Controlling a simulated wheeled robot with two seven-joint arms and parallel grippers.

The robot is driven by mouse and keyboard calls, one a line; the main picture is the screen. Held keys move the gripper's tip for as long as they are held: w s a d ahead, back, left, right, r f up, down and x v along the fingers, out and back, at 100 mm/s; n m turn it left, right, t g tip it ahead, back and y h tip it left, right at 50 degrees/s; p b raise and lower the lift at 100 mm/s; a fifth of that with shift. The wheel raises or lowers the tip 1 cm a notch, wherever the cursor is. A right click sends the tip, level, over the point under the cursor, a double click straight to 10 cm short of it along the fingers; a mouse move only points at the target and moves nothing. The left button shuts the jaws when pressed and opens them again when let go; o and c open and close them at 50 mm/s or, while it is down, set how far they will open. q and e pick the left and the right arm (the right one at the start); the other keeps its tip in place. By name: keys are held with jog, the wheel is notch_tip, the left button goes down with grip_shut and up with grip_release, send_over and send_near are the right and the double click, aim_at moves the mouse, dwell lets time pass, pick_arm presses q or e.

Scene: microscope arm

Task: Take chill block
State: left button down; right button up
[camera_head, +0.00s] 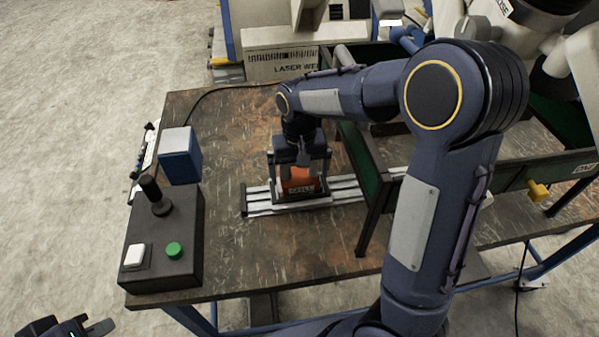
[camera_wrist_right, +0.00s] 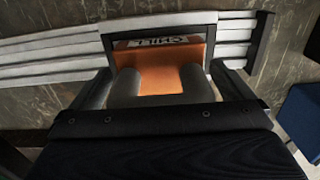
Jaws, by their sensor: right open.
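My right gripper (camera_head: 299,176) points down over the block, open, with one finger on each side. Whether the fingers touch the block cannot be seen. It also shows in the right wrist view (camera_wrist_right: 165,80). My left gripper (camera_head: 72,328) is at the bottom left, off the bench and partly cut off.
A black control box (camera_head: 165,250) with joystick, green button and white button stands at the bench's left; a blue-and-white block (camera_head: 181,156) is behind it. The bench front centre (camera_head: 290,250) is clear.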

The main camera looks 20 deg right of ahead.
jog(key=c, duration=1.9)
jog(key=shift+w+r, duration=0.1)
jog(key=shift+r, duration=0.05)
jog(key=shift+c, duration=0.3)
jog(key=shift+r, duration=0.1)
